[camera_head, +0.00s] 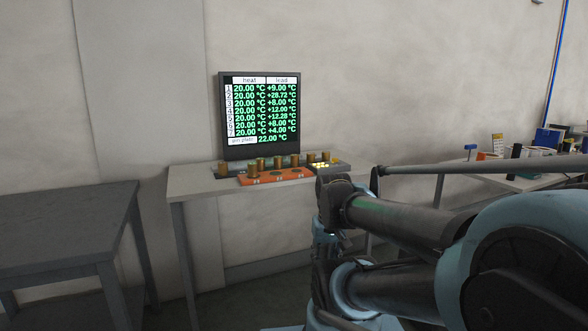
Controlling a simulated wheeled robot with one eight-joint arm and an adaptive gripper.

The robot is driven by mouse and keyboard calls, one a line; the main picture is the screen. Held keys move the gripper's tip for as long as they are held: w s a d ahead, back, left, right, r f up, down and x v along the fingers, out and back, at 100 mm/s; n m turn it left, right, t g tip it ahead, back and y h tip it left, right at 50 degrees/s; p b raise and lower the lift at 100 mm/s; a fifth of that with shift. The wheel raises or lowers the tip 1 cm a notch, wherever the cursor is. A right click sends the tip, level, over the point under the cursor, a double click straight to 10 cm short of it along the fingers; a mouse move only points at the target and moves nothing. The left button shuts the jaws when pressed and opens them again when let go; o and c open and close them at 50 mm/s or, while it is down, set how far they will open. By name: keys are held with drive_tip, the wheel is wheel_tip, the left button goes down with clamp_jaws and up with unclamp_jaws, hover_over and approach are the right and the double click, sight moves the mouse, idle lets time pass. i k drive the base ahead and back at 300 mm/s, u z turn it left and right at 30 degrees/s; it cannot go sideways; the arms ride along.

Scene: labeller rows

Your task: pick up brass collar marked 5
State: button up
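Several small brass-coloured cylinders, such as one at the left (222,171) and one further right (294,160), stand in a row on the light table by the wall. These look like the collars. Any numbers on them are too small to read, so I cannot tell which one is marked 5. My arm fills the lower right and reaches toward the table's right part, covering some of it. I cannot make out my gripper's fingers in this view. No collar is seen held.
An orange tray (244,181) with dark round spots lies at the light table's (190,184) front edge. A dark screen (260,151) with green heat and load readings stands behind. A bare dark table (60,225) is at left. A cluttered bench (440,178) is at right.

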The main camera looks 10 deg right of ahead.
sight(294, 157)
drive_tip(key=u, duration=0.25)
drive_tip(key=i, duration=0.95)
drive_tip(key=z, duration=0.35)
